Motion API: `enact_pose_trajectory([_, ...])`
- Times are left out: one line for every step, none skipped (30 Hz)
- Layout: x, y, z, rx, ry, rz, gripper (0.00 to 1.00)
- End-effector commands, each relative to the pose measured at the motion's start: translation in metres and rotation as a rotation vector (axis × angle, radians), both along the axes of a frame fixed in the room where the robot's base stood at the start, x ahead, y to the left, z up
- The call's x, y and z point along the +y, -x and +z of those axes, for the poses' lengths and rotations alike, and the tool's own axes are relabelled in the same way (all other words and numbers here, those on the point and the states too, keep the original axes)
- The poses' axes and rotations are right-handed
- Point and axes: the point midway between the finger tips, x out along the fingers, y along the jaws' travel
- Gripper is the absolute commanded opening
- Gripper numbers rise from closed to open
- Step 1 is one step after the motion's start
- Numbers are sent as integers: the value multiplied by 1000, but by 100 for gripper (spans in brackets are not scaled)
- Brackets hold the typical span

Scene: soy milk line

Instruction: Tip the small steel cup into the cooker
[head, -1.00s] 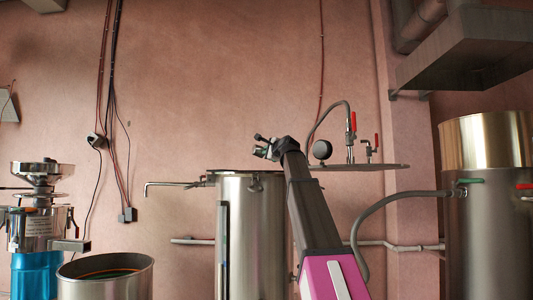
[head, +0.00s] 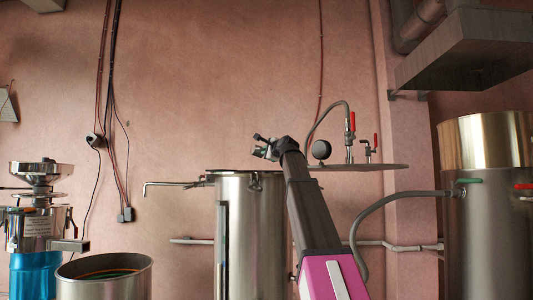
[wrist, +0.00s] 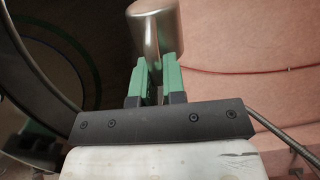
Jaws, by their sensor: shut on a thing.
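My gripper (wrist: 156,82) has green fingers and is shut on the small steel cup (wrist: 153,30), which shows at the top of the wrist view. The cup's contents cannot be seen. In the head view my gripper (head: 266,148) is small, at the arm's end, just above the rim of the tall steel vessel in the middle, which looks like the cooker (head: 255,240). My arm covers part of that vessel's right side. In the wrist view a large round dark opening with a curved rim lies left of the cup. I cannot tell the cup's tilt for certain.
A pipe with a gauge (head: 321,149) and red-handled valves stands behind my arm. An open steel pot (head: 105,283) and a grinder with a blue base (head: 36,275) are at left. A large steel tank (head: 487,220) stands at right under a hood (head: 470,62).

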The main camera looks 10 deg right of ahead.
Motion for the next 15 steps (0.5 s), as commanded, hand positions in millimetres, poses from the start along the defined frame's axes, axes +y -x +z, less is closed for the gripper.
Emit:
enact_pose_trajectory([0, 0, 0, 0, 0, 0, 0])
enact_pose_trajectory([0, 0, 0, 0, 0, 0, 0])
enact_pose_trajectory([0, 0, 0, 0, 0, 0, 0])
enact_pose_trajectory([0, 0, 0, 0, 0, 0, 0])
enact_pose_trajectory([0, 0, 0, 0, 0, 0, 0])
enact_pose_trajectory([0, 0, 0, -1, 2, 0, 0])
enact_pose_trajectory([0, 0, 0, -3, 8, 0, 0])
enact_pose_trajectory([1, 0, 0, -7, 19, 0, 0])
enact_pose_trajectory([1, 0, 1, -15, 44, 0, 0])
enact_pose_trajectory([2, 1, 1, -24, 70, 0, 0])
enact_pose_trajectory([3, 1, 1, -35, 100, 0, 0])
enact_pose_trajectory([4, 1, 2, -49, 146, 0, 0])
enact_pose_trajectory([5, 2, 2, -62, 180, 0, 0])
enact_pose_trajectory([6, 2, 2, -73, 215, 0, 0])
enact_pose_trajectory([7, 2, 2, -88, 262, 0, 0])
